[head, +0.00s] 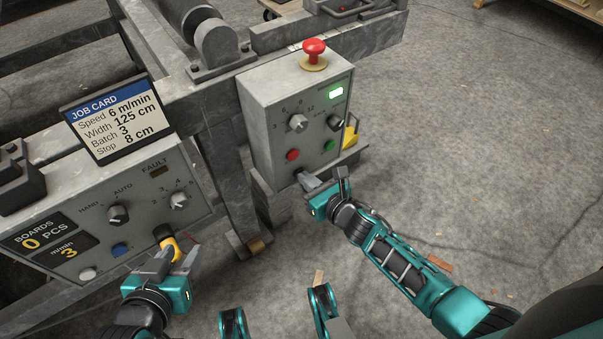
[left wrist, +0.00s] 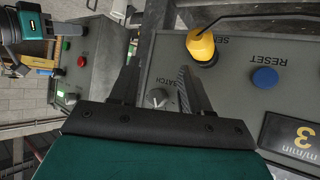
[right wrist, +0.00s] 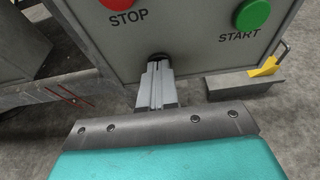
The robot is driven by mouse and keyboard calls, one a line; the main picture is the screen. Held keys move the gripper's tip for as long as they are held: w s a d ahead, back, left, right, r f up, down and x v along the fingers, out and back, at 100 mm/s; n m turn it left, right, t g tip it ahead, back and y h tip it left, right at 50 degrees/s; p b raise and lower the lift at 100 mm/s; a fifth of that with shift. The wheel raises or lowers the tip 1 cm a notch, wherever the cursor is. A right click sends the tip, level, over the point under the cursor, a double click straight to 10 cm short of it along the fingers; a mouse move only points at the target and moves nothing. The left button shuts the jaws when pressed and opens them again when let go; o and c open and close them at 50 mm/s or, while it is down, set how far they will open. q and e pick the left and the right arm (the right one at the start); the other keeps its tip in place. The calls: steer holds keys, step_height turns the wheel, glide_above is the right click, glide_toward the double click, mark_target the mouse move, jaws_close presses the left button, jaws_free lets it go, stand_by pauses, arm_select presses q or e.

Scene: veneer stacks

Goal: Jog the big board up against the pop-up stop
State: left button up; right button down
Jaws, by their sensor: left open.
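I cannot make out the big board or the pop-up stop in any view. My left gripper (head: 178,260) is open and empty, low in front of the left control panel (head: 60,225). In the left wrist view a grey BATCH knob (left wrist: 158,97) shows beyond its parted fingers. My right gripper (head: 316,184) is at the lower edge of the grey control box (head: 275,120). Its fingers (right wrist: 158,88) are together, their tips in front of a dark round fitting (right wrist: 158,58) below the STOP button (right wrist: 115,3) and START button (right wrist: 252,13); contact is unclear.
A yellow plug (head: 171,244) sits by the left gripper. The left panel has a HAND/AUTO selector (head: 118,214) and blue RESET button (head: 121,249). A job card (head: 112,112) reads Stop 8 cm. The box carries a red mushroom button (head: 314,48) and lit green lamp (head: 336,92).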

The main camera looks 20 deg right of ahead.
arm_select(q)
steer(key=shift+r, duration=0.25)
arm_select(e)
steer(key=s+d, duration=0.2)
steer(key=s, duration=0.4)
steer(key=shift+s+d, duration=0.15)
steer(key=shift+s, duration=0.05)
steer(key=s+a+r+m+g+h, duration=0.1)
steer(key=s+r+m, duration=0.3)
steer(key=m, duration=1.4)
steer(key=s+a+r+m+g+h, duration=0.15)
steer(key=s+r+m, duration=0.25)
steer(key=m, duration=1.4)
arm_select(q)
steer(key=s+a+r+y+p, duration=0.1)
steer(key=s+a+r+p, duration=0.1)
steer(key=r+p, duration=1)
steer(key=a+p, duration=0.1)
steer(key=p, duration=0.5)
steer(key=shift+a+r+p, duration=0.25)
steer(key=shift+a+p, duration=0.05)
arm_select(e)
steer(key=s+d+r, duration=0.1)
steer(key=d+r, duration=0.1)
steer(key=r, duration=0.4)
steer(key=s+d+r+m, duration=0.1)
steer(key=d+r, duration=0.1)
steer(key=r, duration=0.5)
steer(key=shift+s, duration=0.3)
